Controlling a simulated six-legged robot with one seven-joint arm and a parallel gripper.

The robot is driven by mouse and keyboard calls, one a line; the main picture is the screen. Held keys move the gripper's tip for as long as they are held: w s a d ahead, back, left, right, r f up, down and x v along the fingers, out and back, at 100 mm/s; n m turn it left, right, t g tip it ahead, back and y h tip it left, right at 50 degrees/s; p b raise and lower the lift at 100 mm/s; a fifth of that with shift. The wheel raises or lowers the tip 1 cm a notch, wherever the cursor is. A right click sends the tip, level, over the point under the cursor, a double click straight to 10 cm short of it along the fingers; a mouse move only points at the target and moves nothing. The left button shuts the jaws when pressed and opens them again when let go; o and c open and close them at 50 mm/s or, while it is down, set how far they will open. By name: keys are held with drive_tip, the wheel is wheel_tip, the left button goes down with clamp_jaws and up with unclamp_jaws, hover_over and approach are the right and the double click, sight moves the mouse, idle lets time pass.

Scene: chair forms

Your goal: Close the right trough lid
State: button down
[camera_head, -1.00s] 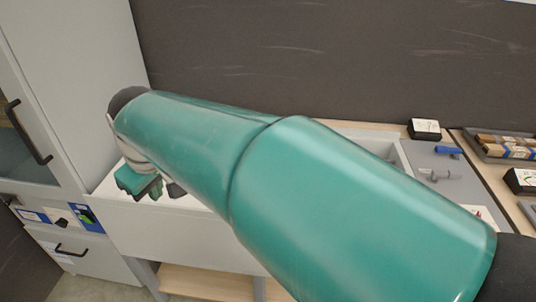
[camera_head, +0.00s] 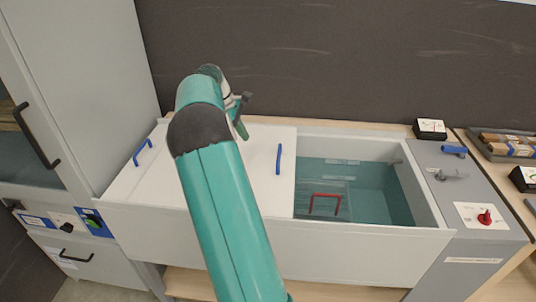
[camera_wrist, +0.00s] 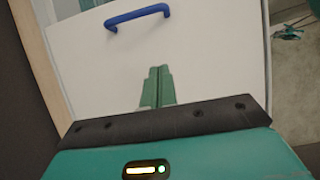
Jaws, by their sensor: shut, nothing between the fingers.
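The trough (camera_head: 430,222) is a long white box with its left part covered by white lid panels and its right part open. A blue handle (camera_head: 279,158) stands near the right edge of the white lid (camera_head: 258,185), beside the opening. A second blue handle (camera_head: 143,150) is at the far left end. Whether the panels overlap I cannot tell. My gripper (camera_head: 242,128) is over the lid, left of the right-hand blue handle. In the wrist view my gripper (camera_wrist: 159,72) has its green fingers together, empty, pointing toward a blue handle (camera_wrist: 138,17), apart from it in the picture.
The open part shows teal water and a red handle (camera_head: 325,204). A grey side panel (camera_head: 455,185) with a tap and a red knob (camera_head: 485,217) is at the right. A tall grey cabinet (camera_head: 100,80) stands at the left. A dark wall is behind.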

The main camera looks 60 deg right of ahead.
drive_tip(key=f, duration=0.1)
approach(269, 167)
wheel_tip(269, 167, down, 3)
drive_tip(key=shift+s+f, duration=0.15)
drive_tip(key=shift+f, duration=0.1)
drive_tip(key=s, duration=0.1)
drive_tip(key=s+d, duration=0.1)
drive_tip(key=s, duration=0.1)
drive_tip(key=shift+d+r, duration=0.2)
drive_tip(key=shift+d, duration=0.1)
drive_tip(key=shift+s+d, duration=0.2)
drive_tip(key=shift+s, duration=0.1)
drive_tip(key=s+d, duration=0.7)
drive_tip(key=s, duration=0.7)
drive_tip(key=s+d, duration=0.7)
drive_tip(key=s, duration=0.7)
drive_tip(key=s+d, duration=0.8)
drive_tip(key=s, duration=0.7)
drive_tip(key=shift+s+d+r, duration=0.1)
drive_tip(key=shift+d+r, duration=0.05)
